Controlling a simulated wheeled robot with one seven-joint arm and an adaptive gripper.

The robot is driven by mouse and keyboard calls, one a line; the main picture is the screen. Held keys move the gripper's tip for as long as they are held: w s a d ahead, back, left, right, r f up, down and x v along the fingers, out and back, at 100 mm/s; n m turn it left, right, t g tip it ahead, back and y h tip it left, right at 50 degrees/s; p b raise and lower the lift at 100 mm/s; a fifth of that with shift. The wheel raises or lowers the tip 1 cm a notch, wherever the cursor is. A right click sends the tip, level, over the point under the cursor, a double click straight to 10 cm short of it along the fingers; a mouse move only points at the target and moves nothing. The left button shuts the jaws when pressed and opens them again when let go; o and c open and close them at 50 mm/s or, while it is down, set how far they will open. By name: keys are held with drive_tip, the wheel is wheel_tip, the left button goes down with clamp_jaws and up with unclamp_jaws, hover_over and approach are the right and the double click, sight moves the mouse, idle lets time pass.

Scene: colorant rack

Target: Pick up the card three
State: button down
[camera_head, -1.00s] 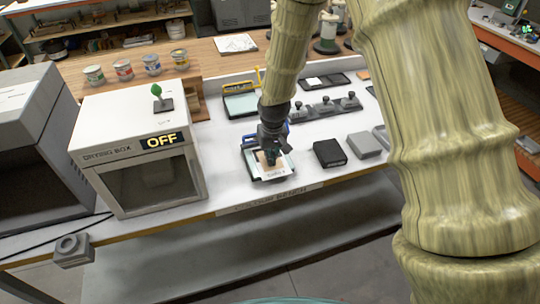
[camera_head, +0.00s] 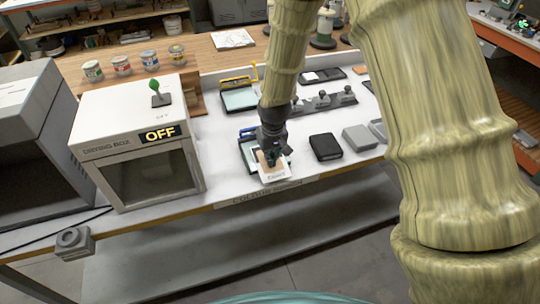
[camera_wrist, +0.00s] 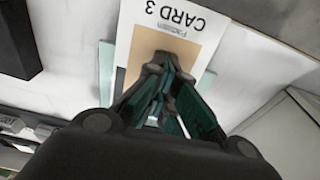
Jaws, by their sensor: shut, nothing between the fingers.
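Card three (camera_head: 274,173) is a white card with a tan panel, and "CARD 3" (camera_wrist: 170,14) reads upside down in the wrist view. It lies at the front of a dark-framed tray (camera_head: 246,152), near the table's front edge. My gripper (camera_head: 268,158) is down at the card. In the wrist view my gripper (camera_wrist: 160,82) has its fingertips together over the tan panel, with no card visible between them. The fingers hide part of the card. Whether the tips touch it I cannot tell.
The drying box (camera_head: 135,150), marked OFF, stands to the left. A black box (camera_head: 325,147) and a grey box (camera_head: 359,138) sit to the right of the card. A second tray (camera_head: 239,98) lies behind. The table's front edge is close.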

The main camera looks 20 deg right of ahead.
drive_tip(key=c, duration=2.2)
unclamp_jaws()
drive_tip(key=shift+s+f, duration=0.15)
drive_tip(key=o, duration=0.6)
drive_tip(key=shift+o, duration=0.2)
drive_tip(key=shift+w+r, duration=0.2)
drive_tip(key=shift+r, duration=0.5)
wheel_tip(320, 180, up, 11)
drive_tip(key=s, duration=0.2)
drive_tip(key=shift+f, duration=0.2)
